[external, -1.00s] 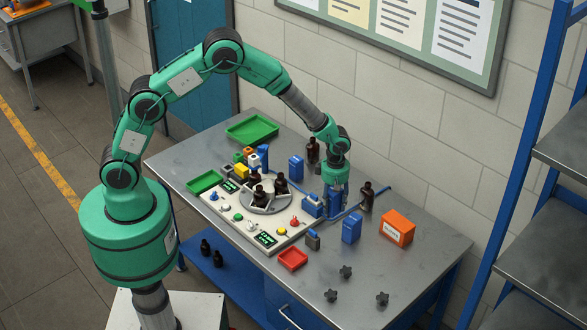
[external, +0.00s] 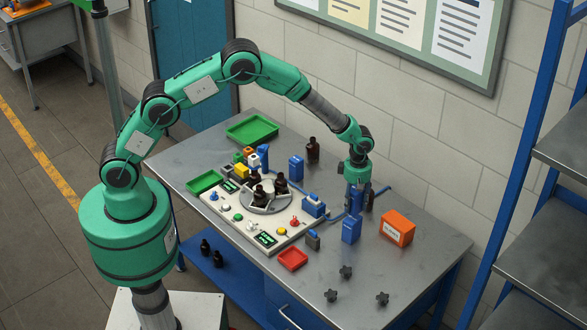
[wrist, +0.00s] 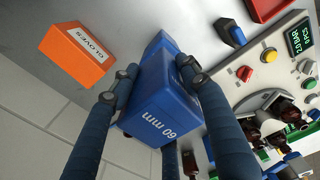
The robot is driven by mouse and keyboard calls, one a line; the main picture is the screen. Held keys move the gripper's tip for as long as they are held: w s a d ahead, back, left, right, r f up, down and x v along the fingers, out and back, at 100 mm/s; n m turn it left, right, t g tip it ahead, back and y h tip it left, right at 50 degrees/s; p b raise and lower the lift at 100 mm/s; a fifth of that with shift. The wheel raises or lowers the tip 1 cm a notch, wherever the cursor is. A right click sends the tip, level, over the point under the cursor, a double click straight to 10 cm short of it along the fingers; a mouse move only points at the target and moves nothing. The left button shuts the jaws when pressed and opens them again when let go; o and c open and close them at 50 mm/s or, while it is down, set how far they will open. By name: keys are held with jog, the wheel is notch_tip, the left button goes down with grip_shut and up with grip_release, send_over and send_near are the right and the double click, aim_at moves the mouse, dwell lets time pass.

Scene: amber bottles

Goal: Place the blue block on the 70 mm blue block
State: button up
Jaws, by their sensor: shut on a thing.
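My gripper (external: 356,203) is shut on a blue block (wrist: 163,112) marked "60 mm", which shows between the two dark blue fingers in the wrist view. In the external view my fingers mostly hide it. Another blue block (external: 351,230) stands upright on the table just below and in front of my gripper; a blue block (wrist: 158,45) shows partly behind the held one in the wrist view. No size label is readable on it, and I cannot tell whether the two touch. A further blue block (external: 296,169) stands farther back on the table.
An orange gloves box (external: 397,229) stands right of my gripper. A dark bottle (external: 313,151) stands behind, and another is partly hidden by my gripper. The control panel with its turntable (external: 266,196) lies left. A red tray (external: 293,258) and black knobs (external: 346,272) lie in front.

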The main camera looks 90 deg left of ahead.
aim_at(354, 209)
jog(key=shift+f, duration=1.7)
jog(key=shift+f, duration=0.2)
jog(key=o, duration=1.4)
jog(key=shift+c, duration=0.2)
jog(key=shift+r, duration=0.15)
notch_tip(354, 209, up, 12)
jog(key=shift+r, duration=0.1)
